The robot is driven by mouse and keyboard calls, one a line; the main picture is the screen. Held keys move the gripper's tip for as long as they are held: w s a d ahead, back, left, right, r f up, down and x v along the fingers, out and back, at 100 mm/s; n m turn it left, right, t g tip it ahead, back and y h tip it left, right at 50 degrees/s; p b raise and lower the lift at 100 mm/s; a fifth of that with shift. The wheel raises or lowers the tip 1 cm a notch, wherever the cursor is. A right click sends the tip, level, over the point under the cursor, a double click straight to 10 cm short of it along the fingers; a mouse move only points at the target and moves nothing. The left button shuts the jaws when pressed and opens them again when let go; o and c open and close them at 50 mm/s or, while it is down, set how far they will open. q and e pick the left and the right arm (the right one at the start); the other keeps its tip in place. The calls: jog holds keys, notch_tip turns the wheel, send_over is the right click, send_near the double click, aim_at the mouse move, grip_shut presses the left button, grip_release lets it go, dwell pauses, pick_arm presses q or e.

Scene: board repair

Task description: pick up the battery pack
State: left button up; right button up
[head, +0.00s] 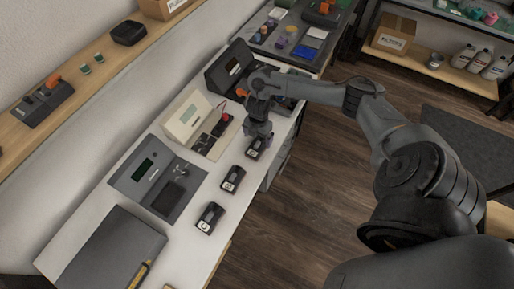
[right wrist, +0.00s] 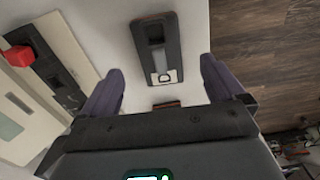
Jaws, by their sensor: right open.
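Several black battery packs with white labels stand in a row along the right edge of the white table: a near one (head: 210,217), a middle one (head: 232,179) and a far one (head: 254,151). My right gripper (head: 258,136) is over the far pack and partly hides it. In the right wrist view, the gripper (right wrist: 163,82) is open and empty, its purple-grey fingers spread wide. One black pack (right wrist: 157,48) lies ahead between the finger lines, apart from both. A dark edge of another item (right wrist: 167,104) shows below, mostly hidden. My left gripper is not in view.
A cream device (head: 190,116) with a red part (right wrist: 18,56) stands left of the gripper. A grey device (head: 157,177) and a dark case (head: 105,250) lie nearer. The wooden floor (head: 300,190) drops off right of the table.

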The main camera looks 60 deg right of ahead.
aim_at(258, 143)
jog(key=shift+f, duration=2.6)
jog(key=shift+c, duration=0.3)
jog(key=c, duration=1.1)
jog(key=shift+r, duration=0.1)
jog(key=shift+w+r, duration=0.1)
jog(key=shift+r, duration=0.6)
notch_tip(258, 143, up, 3)
jog(key=shift+f, duration=0.2)
jog(key=w+d+r, duration=0.3)
jog(key=d+r, duration=0.4)
jog(key=d, duration=0.4)
jog(key=shift+w, duration=0.4)
jog(key=shift+a, duration=0.15)
